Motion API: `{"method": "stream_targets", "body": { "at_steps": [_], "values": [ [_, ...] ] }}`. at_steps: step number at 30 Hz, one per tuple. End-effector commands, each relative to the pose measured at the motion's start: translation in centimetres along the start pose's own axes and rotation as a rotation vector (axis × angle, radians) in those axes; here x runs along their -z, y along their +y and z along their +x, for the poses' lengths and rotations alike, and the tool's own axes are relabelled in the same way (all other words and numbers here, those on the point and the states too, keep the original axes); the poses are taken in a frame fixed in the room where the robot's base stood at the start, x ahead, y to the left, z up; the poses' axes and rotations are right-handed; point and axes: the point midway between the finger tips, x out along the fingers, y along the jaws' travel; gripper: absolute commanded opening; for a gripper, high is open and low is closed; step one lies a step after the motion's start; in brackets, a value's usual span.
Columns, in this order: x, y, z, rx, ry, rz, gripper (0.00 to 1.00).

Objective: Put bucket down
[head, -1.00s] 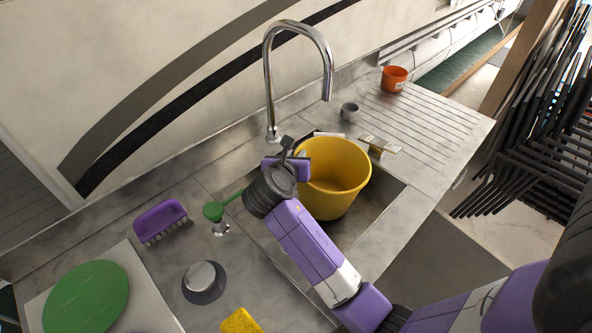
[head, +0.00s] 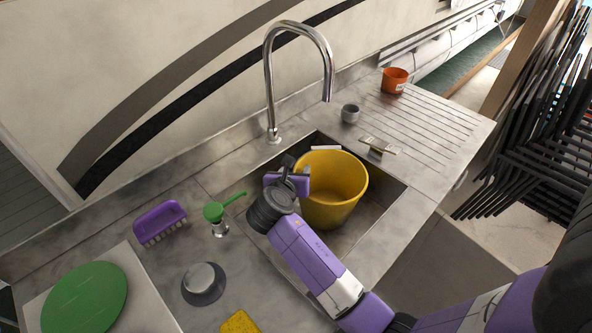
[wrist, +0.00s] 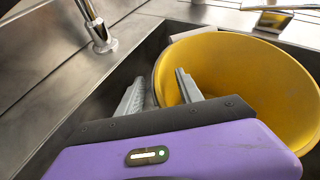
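The yellow bucket (head: 335,205) is inside the sink basin (head: 385,205), nearly upright, close to the basin's left part. Whether its base rests fully on the basin floor is hidden from view. My gripper (head: 287,172) is at the bucket's left rim. In the wrist view, my gripper's fingers (wrist: 160,82) stand apart, one outside the yellow bucket (wrist: 235,75) and one inside it. The bucket's wall passes between them, with a gap visible, so the gripper looks open around the rim.
A tall faucet (head: 270,100) arches behind the sink. A grey cup (head: 350,113), an orange pot (head: 394,80) and a small metal item (head: 377,146) stand on the drainboard.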

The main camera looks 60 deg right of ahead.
Motion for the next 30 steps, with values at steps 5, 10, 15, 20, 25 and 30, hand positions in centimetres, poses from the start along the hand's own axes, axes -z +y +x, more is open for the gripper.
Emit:
{"method": "stream_targets", "body": {
  "at_steps": [5,10,15,20,25,30],
  "values": [
    [-0.1,0.0,-0.1,-0.001,-0.001,0.000,0.43],
    [-0.1,0.1,-1.8,-0.003,-0.002,0.000,0.43],
    [-0.1,0.2,-5.1,-0.005,-0.003,-0.001,0.43],
    [-0.1,0.1,-8.3,-0.004,-0.003,0.000,0.43],
    [-0.1,0.1,-10.8,-0.002,-0.003,0.000,0.43],
    [0.0,0.1,-11.9,-0.002,-0.001,-0.001,0.43]
  ]
}}
